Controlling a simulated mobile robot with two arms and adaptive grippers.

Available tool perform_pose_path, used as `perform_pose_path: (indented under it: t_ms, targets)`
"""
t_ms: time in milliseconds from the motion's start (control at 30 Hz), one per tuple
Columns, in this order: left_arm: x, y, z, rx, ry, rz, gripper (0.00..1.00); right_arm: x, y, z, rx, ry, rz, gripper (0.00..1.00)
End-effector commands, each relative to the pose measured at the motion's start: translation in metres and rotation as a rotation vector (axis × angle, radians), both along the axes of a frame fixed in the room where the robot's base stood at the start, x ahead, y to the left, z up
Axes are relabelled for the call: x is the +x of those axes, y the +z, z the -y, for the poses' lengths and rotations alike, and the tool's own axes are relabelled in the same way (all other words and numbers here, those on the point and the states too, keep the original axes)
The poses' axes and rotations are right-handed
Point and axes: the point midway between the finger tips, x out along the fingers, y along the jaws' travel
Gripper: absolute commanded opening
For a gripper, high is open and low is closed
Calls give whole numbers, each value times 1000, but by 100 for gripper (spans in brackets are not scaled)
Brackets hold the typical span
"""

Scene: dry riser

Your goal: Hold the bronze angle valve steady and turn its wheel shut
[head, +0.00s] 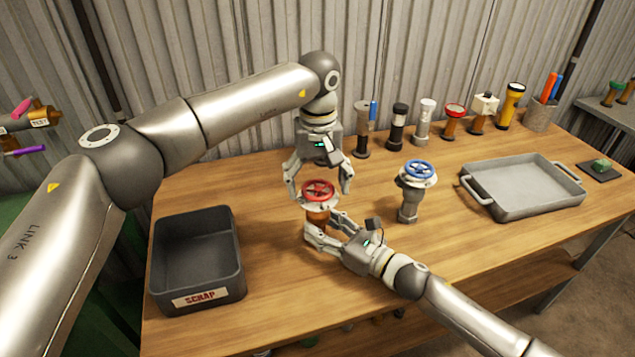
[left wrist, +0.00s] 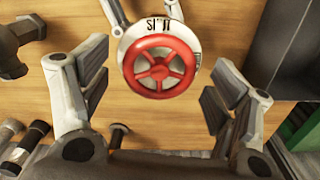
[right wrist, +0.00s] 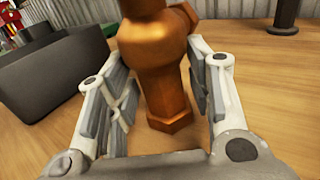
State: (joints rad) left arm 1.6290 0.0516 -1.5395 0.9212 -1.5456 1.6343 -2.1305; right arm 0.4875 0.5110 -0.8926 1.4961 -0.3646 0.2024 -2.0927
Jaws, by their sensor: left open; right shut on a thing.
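The bronze angle valve (head: 317,217) stands upright on the table with a red wheel (head: 318,190) on top. In the right wrist view its bronze body (right wrist: 162,75) rises between the fingers. My right gripper (head: 322,232) is shut on the valve's body, low down. My left gripper (head: 318,185) is open above the valve, its fingers pointing down on either side of the red wheel. In the left wrist view the red wheel (left wrist: 159,66) sits between the open fingers, over a pale lettered collar, with no finger touching it.
A grey valve with a blue wheel (head: 419,169) stands to the right. A black SCRAP bin (head: 197,290) is at the left, and a grey metal tray (head: 522,190) at the right. Several fittings and a yellow flashlight (head: 511,104) line the back. The table's front middle is clear.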

Motion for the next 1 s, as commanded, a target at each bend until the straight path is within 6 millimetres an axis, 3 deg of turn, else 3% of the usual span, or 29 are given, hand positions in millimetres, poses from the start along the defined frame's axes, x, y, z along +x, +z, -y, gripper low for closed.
perform_pose_path:
  t_ms: [167, 400, 600, 1000]
  targets:
    - [1, 26, 0, -1, -1, 4, 82, 0, 0, 0, -1, -1, -1, 5]
    - [1, 78, 0, 0, 1, 4, 82, 0, 0, 0, -1, -1, -1, 5]
    - [1, 108, 0, -1, 1, 3, 82, 0, 0, 0, -1, -1, -1, 5]
    - [0, 118, 0, 0, 0, 1, 82, 0, 0, 0, -1, -1, -1, 5]
